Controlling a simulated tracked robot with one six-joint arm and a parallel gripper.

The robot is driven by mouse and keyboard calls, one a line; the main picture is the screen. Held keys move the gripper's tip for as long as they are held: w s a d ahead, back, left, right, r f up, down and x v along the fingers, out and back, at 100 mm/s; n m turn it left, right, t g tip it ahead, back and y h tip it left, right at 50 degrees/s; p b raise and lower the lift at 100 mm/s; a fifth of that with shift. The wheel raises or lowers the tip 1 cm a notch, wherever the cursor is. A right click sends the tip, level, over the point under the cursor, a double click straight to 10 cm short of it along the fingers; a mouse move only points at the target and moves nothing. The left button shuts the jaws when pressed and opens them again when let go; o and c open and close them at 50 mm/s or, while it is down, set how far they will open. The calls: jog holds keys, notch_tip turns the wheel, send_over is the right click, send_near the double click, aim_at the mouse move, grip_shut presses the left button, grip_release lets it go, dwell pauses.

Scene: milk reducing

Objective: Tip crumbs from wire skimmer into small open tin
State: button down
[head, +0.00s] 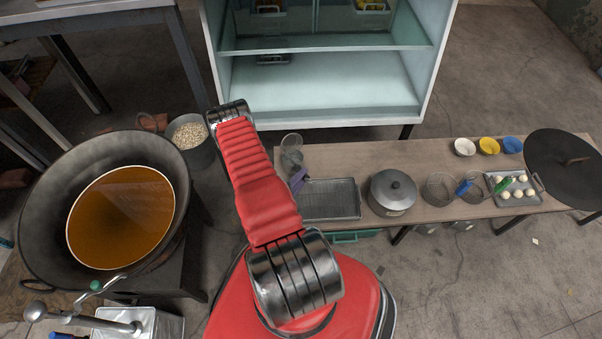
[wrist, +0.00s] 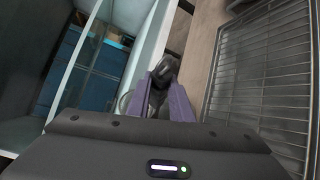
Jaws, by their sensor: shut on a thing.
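My gripper (head: 298,180) has purple fingers and is at the left end of the low wooden bench, partly hidden by my red arm in the head view. In the wrist view, the fingers (wrist: 168,98) are shut on a dark, rounded handle (wrist: 162,70), which looks like the wire skimmer's. A pale round rim (wrist: 125,103) shows just left of the fingers. In the head view, a greyish round mesh-like shape (head: 291,143) stands just beyond the gripper, probably the skimmer's head. I cannot make out crumbs or clearly identify the small open tin.
A wire-racked tray (head: 340,213) lies right of the gripper, then a lidded pot (head: 393,203), two strainers (head: 438,198) and small bowls (head: 465,147). A glass-shelved cabinet (head: 320,85) stands behind. A wok of brown liquid (head: 120,220) and a bucket of pale pieces (head: 188,133) are left.

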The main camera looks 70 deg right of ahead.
jog(key=shift+s+a+f+m+h, duration=0.1)
jog(key=shift+s+f+m+h, duration=0.1)
jog(key=shift+f, duration=0.2)
jog(key=shift+s+a+f+m+h, duration=0.1)
jog(key=shift+f+m, duration=0.1)
jog(key=shift+f, duration=0.2)
jog(key=shift+w+d+r+n+y, duration=0.25)
jog(key=shift+w+r+n, duration=0.1)
jog(key=shift+r, duration=0.35)
jog(key=shift+w+d+r+n+y, duration=0.1)
jog(key=shift+w+r+n+y, duration=0.15)
jog(key=shift+r, duration=0.4)
jog(key=shift+w+d+r+n+y, duration=0.25)
jog(key=shift+r+n, duration=0.15)
jog(key=shift+r, duration=0.3)
jog(key=w+r+n, duration=0.1)
jog(key=w+d+r+g+y, duration=0.1)
jog(key=r, duration=0.1)
jog(key=w+d+r+n+y, duration=0.1)
jog(key=shift+d+r+n, duration=0.15)
jog(key=shift+r+n, duration=0.15)
jog(key=w+d+r+n+g+y, duration=0.3)
jog(key=w+d+r, duration=0.3)
jog(key=w+r, duration=0.2)
jog(key=shift+w+d+r+n+g, duration=0.2)
jog(key=shift+d+r+n+g, duration=0.15)
jog(key=shift+n, duration=0.45)
jog(key=shift+y, duration=0.25)
